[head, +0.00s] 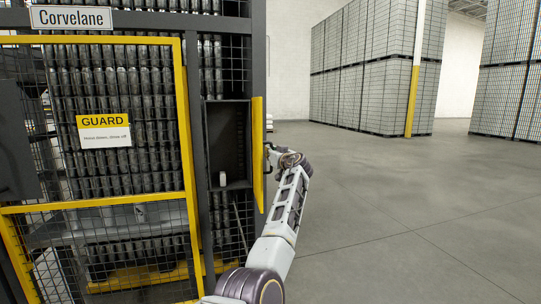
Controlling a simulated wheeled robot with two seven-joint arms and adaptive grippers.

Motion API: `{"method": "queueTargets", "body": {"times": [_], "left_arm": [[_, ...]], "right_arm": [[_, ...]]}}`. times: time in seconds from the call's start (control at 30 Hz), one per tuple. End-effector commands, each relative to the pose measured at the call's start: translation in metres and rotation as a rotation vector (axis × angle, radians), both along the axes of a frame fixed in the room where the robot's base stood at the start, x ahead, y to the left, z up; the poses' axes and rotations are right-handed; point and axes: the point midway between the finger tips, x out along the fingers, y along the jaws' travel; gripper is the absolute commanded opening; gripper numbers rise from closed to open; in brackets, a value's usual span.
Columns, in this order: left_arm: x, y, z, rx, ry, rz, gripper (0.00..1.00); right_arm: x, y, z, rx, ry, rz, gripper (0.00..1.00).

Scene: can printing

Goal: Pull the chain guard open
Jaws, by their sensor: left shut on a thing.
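The chain guard appears to be the narrow yellow panel (258,153) on the right side of the machine. It stands nearly edge-on to me, swung out from a dark recess (235,140) whose inside shows. My left gripper (270,155) is at the panel's right face, shut on what looks like its handle. The handle itself is too small and hidden to make out. My left arm reaches up to it from the bottom middle. My right gripper is not in view.
A small pale cylinder (222,179) stands low in the recess. Left of it is a yellow-framed mesh gate (187,110) with a GUARD sign (103,130), cans behind it. Tall wrapped pallet stacks (365,75) stand at the back right. The floor (420,200) at right is clear.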

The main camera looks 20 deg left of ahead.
Motion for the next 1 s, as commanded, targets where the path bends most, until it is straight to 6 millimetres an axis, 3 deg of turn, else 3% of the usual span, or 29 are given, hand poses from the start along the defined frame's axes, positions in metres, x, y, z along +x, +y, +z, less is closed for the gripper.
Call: {"method": "queueTargets", "body": {"times": [0.97,1.0], "left_arm": [[0.0026,-0.0028,-0.0027,0.0,0.005,0.048,0.0],[0.0027,-0.0027,-0.0026,0.0,0.005,0.048,0.16]], "right_arm": [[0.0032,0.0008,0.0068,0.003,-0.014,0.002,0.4],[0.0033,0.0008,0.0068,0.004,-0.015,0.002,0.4]]}}
